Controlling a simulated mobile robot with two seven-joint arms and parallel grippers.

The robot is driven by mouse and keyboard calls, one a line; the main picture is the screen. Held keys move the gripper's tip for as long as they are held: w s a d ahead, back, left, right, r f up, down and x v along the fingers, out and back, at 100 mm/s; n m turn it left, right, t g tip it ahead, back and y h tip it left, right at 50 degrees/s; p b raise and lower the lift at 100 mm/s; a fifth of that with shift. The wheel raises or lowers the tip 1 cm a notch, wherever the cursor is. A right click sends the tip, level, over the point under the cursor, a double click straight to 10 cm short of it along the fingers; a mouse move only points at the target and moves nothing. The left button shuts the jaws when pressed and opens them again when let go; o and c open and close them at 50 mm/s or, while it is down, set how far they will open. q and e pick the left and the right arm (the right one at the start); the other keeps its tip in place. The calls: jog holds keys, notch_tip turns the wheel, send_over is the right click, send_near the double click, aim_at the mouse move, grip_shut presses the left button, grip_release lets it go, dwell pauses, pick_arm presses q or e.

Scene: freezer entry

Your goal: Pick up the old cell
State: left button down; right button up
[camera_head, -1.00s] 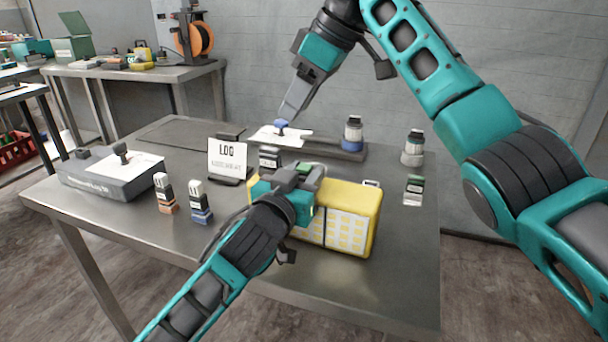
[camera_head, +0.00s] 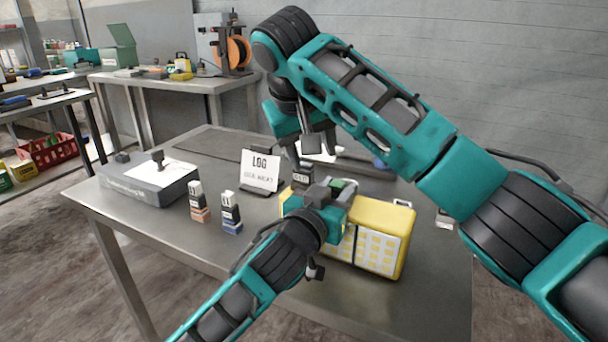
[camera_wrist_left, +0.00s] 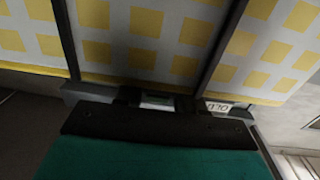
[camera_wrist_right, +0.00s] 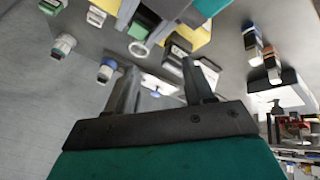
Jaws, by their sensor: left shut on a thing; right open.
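My left gripper (camera_head: 335,193) is at the yellow case (camera_head: 382,232) with its pale grid panel. It is shut on a small green-topped piece (camera_head: 342,184). That piece also shows near the case in the right wrist view (camera_wrist_right: 144,22); I cannot tell for sure whether it is the old cell. In the left wrist view the grid panel fills the top, and a small white label reading OLD (camera_wrist_left: 218,107) shows upside down beside the fingers. My right gripper (camera_wrist_right: 160,78) is open and empty over the table's far side. In the head view its arm partly hides it.
The LOG sign (camera_head: 261,170) stands left of the case. An orange-banded cell (camera_head: 198,201) and a blue-banded cell (camera_head: 231,213) stand upright on the metal table (camera_head: 150,220). A grey box (camera_head: 150,185) lies at left. My right arm hides much of the table's far right.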

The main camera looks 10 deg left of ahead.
aim_at(303, 163)
jog(key=s+a+f+m+t+h, duration=0.1)
jog(key=s+a+m+t+h, duration=0.3)
jog(key=s+a+m+t, duration=0.4)
jog(key=shift+m+g, duration=0.5)
jog(key=shift+m, duration=0.3)
jog(key=x, duration=0.9)
jog(key=d+x, duration=0.1)
jog(key=x, duration=0.4)
jog(key=shift+w+d+r, duration=0.1)
jog(key=shift+r, duration=0.2)
jog(key=c, duration=0.8)
